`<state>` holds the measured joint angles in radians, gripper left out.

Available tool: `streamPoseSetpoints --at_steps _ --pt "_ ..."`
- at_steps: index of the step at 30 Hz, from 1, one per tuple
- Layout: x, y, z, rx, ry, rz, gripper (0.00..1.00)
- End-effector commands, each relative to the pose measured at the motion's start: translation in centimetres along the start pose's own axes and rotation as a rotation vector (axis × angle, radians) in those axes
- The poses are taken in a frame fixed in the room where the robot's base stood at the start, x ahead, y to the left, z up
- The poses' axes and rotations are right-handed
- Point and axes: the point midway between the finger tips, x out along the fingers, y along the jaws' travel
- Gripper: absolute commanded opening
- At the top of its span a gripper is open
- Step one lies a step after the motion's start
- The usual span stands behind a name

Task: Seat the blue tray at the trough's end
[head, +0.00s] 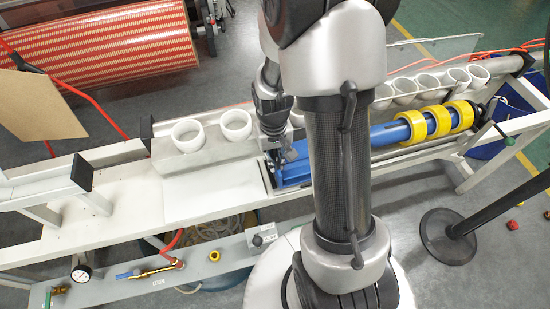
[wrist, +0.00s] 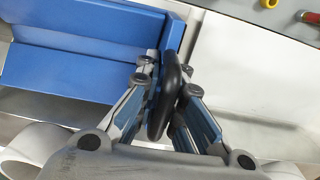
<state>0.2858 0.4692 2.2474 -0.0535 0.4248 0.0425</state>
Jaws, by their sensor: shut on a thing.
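The blue tray (head: 295,170) lies along the trough (head: 415,155) on the white bench, partly hidden behind my arm in the head view. In the wrist view the blue tray (wrist: 85,50) fills the upper left, with a black handle (wrist: 160,115) at its end. My gripper (wrist: 165,85) is shut on this handle, one finger on each side. In the head view my gripper (head: 275,150) is at the tray's left end and its fingertips are hard to make out. Whether the tray rests fully on the trough floor cannot be told.
A blue tube with several yellow rings (head: 438,122) lies to the right. White rolls (head: 188,134) stand in a row behind the trough. The bench top (head: 205,187) left of the tray is clear. A black round-footed stand (head: 450,237) is at the front right.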

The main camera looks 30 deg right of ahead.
Motion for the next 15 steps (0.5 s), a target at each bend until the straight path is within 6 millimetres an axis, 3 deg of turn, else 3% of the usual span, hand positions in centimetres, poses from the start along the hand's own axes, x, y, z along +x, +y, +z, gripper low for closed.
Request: streamPoseSetpoints --at_steps 15 --pt "0.37 -0.06 0.04 0.0 -0.001 0.0 0.0"
